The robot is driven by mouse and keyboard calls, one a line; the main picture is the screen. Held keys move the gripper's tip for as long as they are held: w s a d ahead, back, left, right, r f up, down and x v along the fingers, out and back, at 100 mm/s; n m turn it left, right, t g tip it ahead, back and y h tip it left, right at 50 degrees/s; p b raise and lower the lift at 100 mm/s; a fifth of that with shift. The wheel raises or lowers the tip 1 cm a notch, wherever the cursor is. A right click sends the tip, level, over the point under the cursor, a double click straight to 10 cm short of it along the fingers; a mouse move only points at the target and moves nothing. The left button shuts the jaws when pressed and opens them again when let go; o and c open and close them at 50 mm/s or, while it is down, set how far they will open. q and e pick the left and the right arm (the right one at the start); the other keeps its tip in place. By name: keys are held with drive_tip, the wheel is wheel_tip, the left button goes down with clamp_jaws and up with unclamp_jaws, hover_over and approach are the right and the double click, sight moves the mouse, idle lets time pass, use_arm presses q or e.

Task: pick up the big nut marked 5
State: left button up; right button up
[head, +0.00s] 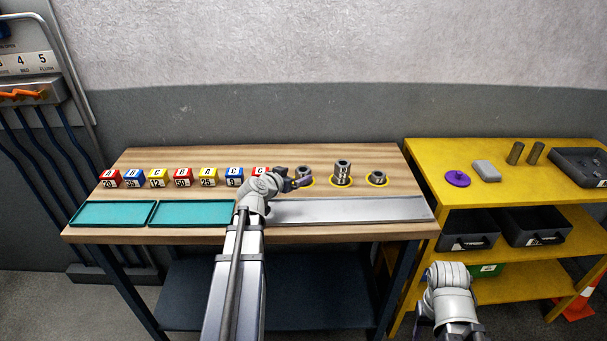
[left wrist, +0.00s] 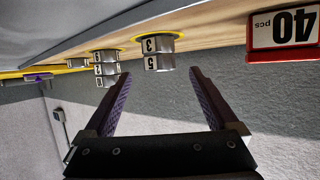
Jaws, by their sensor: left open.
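The big nut marked 5 (left wrist: 151,63) is grey metal and lies on top of a nut marked 3 (left wrist: 150,45). This pair stands on a yellow ring and also shows in the head view (head: 304,171), at the left of three nut spots. My left gripper (head: 291,183) is open and empty, just left of this pair. In the left wrist view, which is upside down, the nut marked 5 shows between and just past the fingertips (left wrist: 160,72). I see no contact. Only a small dark part of my right gripper shows at the bottom right of the head view.
A taller nut stack (head: 342,172) and a low nut (head: 377,179) stand to the right. A row of coloured number boxes (head: 183,178) is to the left; a red 40 pcs box (left wrist: 284,32) is nearby. Teal trays (head: 110,213) and a grey strip (head: 350,210) line the front.

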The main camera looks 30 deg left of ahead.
sight(301, 172)
use_arm(q)
drive_tip(key=b+x, duration=0.1)
drive_tip(key=x, duration=0.3)
drive_tip(key=shift+w, duration=0.15)
drive_tip(key=shift+r, duration=0.1)
clamp_jaws()
idle(0.4)
